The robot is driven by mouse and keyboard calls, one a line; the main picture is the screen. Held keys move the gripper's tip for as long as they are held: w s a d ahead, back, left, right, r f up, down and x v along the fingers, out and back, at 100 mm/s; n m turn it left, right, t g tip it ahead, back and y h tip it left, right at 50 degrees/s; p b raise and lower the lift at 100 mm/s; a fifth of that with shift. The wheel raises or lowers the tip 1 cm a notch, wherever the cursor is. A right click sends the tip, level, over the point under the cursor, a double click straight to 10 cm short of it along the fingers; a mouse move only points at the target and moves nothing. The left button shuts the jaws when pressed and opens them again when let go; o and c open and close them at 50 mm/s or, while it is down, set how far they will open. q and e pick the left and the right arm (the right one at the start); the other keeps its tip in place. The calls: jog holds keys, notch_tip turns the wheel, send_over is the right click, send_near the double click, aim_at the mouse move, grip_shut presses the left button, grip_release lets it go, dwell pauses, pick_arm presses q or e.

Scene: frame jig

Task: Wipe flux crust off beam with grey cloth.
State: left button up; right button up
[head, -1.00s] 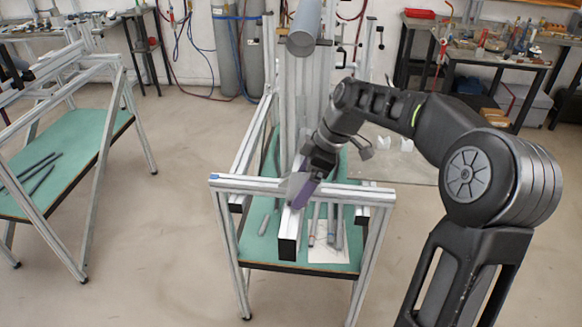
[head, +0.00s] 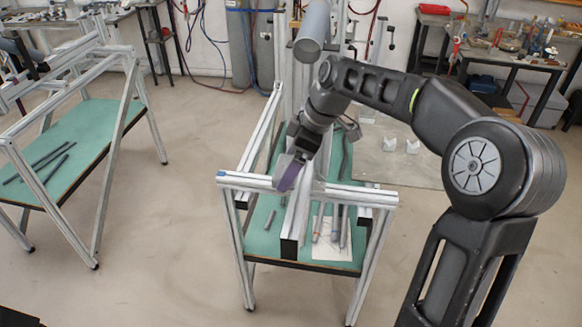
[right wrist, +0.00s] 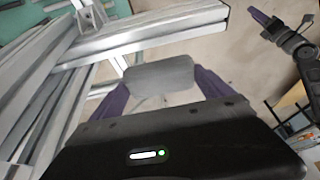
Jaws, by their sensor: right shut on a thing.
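My right gripper (head: 288,177), with purple fingers, is at the near crossbar of the aluminium frame jig in the head view. It is shut on the grey cloth (head: 281,168). In the right wrist view the cloth (right wrist: 158,77) shows as a flat grey patch between the purple fingers, beside a silver beam (right wrist: 150,32). The near crossbar (head: 350,194) passes just at the fingertips; whether the cloth touches it I cannot tell. No flux crust can be made out. My left gripper (right wrist: 263,20) shows only at the right wrist view's upper right, its opening unclear.
Below the crossbar a long beam with a black end (head: 292,247) runs away from me over a green shelf (head: 262,240) holding rods and paper. Another frame with a green shelf (head: 85,155) stands left. Open floor (head: 170,230) lies between them. A grey tube (head: 312,35) hangs behind.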

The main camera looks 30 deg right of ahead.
pick_arm(q)
jog(key=shift+s+d+r+p, duration=0.15)
jog(key=shift+d+r+p, duration=0.25)
jog(key=shift+r, duration=0.2)
pick_arm(e)
jog(key=shift+r, duration=0.95)
